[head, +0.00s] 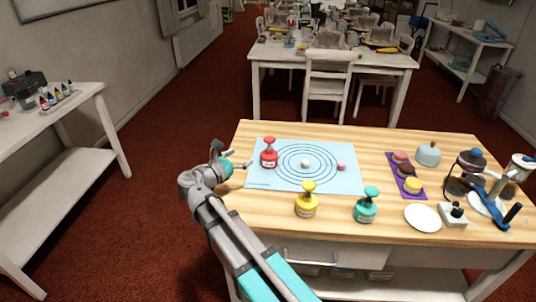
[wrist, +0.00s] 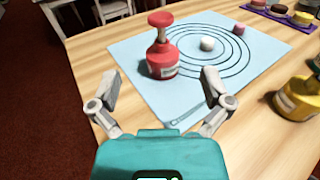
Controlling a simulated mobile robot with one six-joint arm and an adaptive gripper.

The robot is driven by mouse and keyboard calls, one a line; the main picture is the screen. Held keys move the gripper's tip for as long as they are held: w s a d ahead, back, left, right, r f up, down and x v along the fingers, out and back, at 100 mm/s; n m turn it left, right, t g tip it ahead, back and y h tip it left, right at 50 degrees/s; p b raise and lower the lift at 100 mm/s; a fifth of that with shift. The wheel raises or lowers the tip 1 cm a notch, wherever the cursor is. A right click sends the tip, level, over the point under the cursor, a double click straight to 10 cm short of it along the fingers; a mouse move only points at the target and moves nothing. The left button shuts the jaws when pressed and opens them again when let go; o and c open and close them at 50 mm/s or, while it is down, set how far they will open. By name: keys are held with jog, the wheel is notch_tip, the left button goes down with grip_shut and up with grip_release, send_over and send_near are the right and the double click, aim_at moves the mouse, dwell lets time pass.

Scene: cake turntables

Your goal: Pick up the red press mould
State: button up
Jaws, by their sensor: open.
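The red press mould (head: 268,153) stands upright on the left part of the light blue mat (head: 262,183) on the wooden table. It has a round base, a thin neck and a round knob. In the wrist view the red press mould (wrist: 162,60) stands ahead of my gripper, slightly left of centre. My gripper (wrist: 161,82) is open and empty, its two fingers spread apart. The fingertips are short of the mould and do not appear to touch it. In the head view my gripper (head: 238,165) is at the table's left edge, left of the mould.
A white ball (head: 305,163) and a pink piece (head: 341,167) lie on the mat's rings. A yellow press mould (head: 307,203) and a teal press mould (head: 366,209) stand nearer the front. A purple tray (head: 419,196), white plate (head: 423,218) and other items are at right.

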jog(key=shift+w, duration=0.1)
dwell(0.3)
send_near(269, 138)
jog(key=shift+f+x, duration=0.1)
jog(key=shift+x, duration=1.15)
jog(key=shift+f+x, duration=0.15)
jog(key=shift+x, duration=1.1)
jog(key=shift+b+x, duration=0.35)
jog(key=shift+x, duration=2.25)
grip_shut()
jog(key=shift+r, duration=0.25)
